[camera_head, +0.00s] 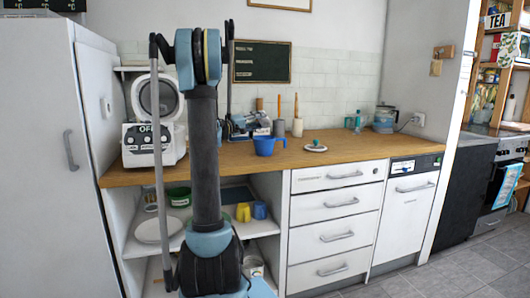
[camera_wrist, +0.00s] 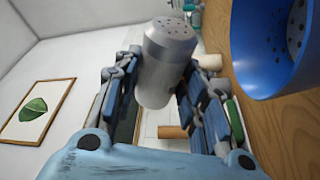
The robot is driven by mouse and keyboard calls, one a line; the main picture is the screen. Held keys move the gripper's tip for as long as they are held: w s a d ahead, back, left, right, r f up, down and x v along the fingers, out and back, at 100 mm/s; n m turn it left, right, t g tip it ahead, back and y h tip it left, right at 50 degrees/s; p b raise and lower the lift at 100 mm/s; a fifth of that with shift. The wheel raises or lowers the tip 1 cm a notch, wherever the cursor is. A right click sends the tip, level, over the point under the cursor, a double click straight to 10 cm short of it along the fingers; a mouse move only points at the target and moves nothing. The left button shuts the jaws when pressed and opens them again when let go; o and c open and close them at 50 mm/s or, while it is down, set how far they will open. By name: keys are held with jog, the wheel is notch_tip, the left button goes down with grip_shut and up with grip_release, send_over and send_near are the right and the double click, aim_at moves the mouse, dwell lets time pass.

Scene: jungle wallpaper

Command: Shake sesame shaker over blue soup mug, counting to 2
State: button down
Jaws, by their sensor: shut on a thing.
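The sesame shaker (camera_wrist: 165,65) is a grey metal cylinder with a perforated top. My gripper (camera_wrist: 163,85) is shut on its sides. In the wrist view the shaker's perforated end points to the top of the picture, with the worktop at the right, so it looks tipped over. The blue soup mug (camera_head: 268,145) stands on the wooden worktop, handle to the right. In the wrist view the mug (camera_wrist: 246,50) is just right of the shaker, apart from it, with several dark specks inside. In the head view my arm partly hides my gripper (camera_head: 245,123), just above and left of the mug.
The wooden worktop (camera_head: 345,140) is mostly clear right of the mug, except for a small white dish (camera_head: 315,148). Wooden-topped utensils (camera_head: 297,125) stand behind. A kettle (camera_head: 385,119) is at the far right. A white appliance (camera_head: 140,143) stands at the left.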

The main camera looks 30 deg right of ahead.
jog(key=shift+r, duration=2.5)
jog(key=shift+f, duration=0.1)
notch_tip(320, 180, down, 5)
jog(key=shift+r, duration=0.1)
jog(key=shift+w+f+n+t+y, duration=0.15)
jog(key=shift+f+n+y, duration=0.2)
jog(key=shift+n, duration=0.65)
jog(key=shift+w+f+n+t+y, duration=0.15)
jog(key=shift+f+n, duration=0.3)
jog(key=shift+n, duration=0.55)
jog(key=shift+s, duration=0.15)
